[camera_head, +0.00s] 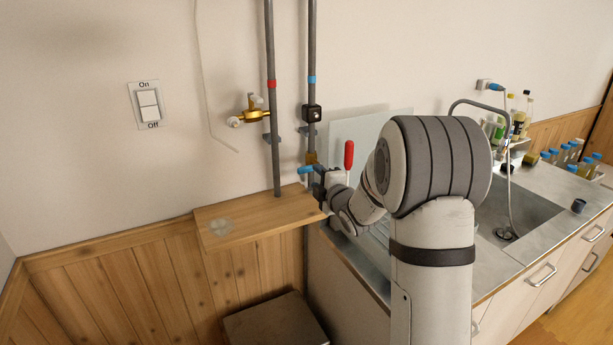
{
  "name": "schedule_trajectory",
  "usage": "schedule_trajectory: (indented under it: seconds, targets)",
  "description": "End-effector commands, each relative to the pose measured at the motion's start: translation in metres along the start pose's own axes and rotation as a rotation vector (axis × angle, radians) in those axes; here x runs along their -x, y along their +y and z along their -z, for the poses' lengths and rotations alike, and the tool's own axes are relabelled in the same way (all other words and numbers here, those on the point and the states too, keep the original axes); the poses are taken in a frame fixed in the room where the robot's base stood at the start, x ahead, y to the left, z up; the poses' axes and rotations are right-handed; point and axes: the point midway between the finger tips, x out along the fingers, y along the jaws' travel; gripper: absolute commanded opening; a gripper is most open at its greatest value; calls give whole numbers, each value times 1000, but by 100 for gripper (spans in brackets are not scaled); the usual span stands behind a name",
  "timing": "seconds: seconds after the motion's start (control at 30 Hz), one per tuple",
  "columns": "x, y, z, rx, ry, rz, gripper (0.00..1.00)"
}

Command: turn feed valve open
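A vertical pipe with a blue band (312,79) runs down the wall, with a brass fitting (310,157) low on it. A blue handle (306,170) sticks out to the left just below the brass fitting. My gripper (319,183) is right at this handle, above the right end of the wooden shelf. Its fingers are small and dark, and I cannot tell whether they touch or hold the handle. A red upright handle (349,155) stands just right of my gripper; what it is fixed to is hidden.
A black box (312,113) is on the blue-banded pipe. A pale panel (365,127) stands behind my arm. A sink (530,212) and bottles are at right. A wall switch (148,104) is at left.

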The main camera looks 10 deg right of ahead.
Motion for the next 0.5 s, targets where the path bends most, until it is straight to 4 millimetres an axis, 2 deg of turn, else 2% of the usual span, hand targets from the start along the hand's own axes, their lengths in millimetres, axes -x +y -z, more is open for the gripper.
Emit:
schedule_trajectory:
  seconds: [0.07, 0.27, 0.5]
  targets:
    - [-7, -10, 0, 46, 36, -36, 40]
    - [-22, -10, 3, 91, 69, -75, 40]
    - [-60, -7, 7, 91, 69, -74, 40]
